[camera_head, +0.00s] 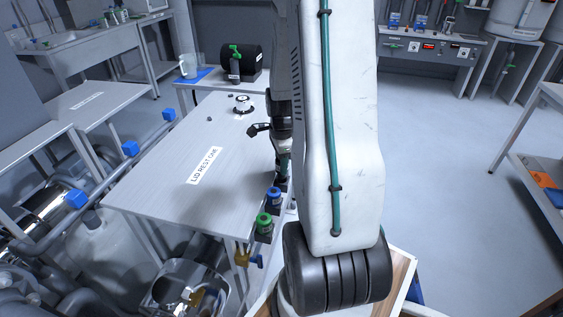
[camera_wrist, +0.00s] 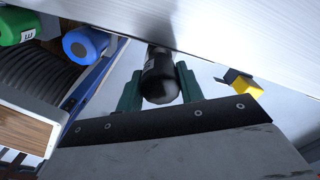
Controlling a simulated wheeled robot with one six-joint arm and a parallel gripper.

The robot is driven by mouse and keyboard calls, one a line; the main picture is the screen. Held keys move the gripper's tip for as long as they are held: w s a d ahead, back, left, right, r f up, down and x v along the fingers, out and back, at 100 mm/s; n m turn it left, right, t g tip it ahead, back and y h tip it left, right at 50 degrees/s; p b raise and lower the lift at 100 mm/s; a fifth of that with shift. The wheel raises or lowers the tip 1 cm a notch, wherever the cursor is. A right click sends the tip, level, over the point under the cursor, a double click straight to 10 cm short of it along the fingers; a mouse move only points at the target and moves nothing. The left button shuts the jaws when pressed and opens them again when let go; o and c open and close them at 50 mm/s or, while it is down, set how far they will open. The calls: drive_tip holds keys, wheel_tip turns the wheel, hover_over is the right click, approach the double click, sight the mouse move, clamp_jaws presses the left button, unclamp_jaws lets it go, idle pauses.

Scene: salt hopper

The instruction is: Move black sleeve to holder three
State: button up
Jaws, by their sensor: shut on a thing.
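The black sleeve (camera_wrist: 160,80) is a dark rounded cylinder in the wrist view. My gripper (camera_wrist: 158,92) is shut on it, with a green finger on each side. The sleeve's far end runs up to the edge of the grey table, and I cannot tell whether it still sits in a holder. In the head view my gripper (camera_head: 283,167) is at the table's right edge, mostly behind my arm, and the sleeve is hard to make out. A blue sleeve (camera_head: 273,195) and a green sleeve (camera_head: 264,220) stand in dark holders nearby. Holder three cannot be identified.
The grey table (camera_head: 165,170) carries a "LID REST ONE" label and is mostly bare. A white round piece (camera_head: 243,104) lies at its back. A yellow block (camera_wrist: 242,84) shows right of the sleeve. Pipes with blue valves (camera_head: 130,149) run along the left. Floor at right is open.

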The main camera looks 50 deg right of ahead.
drive_tip(key=shift+f, duration=2.05)
drive_tip(key=o, duration=1.3)
drive_tip(key=shift+w+d, duration=0.1)
drive_tip(key=shift+c, duration=0.4)
drive_tip(key=shift+o, duration=0.9)
drive_tip(key=shift+r, duration=0.1)
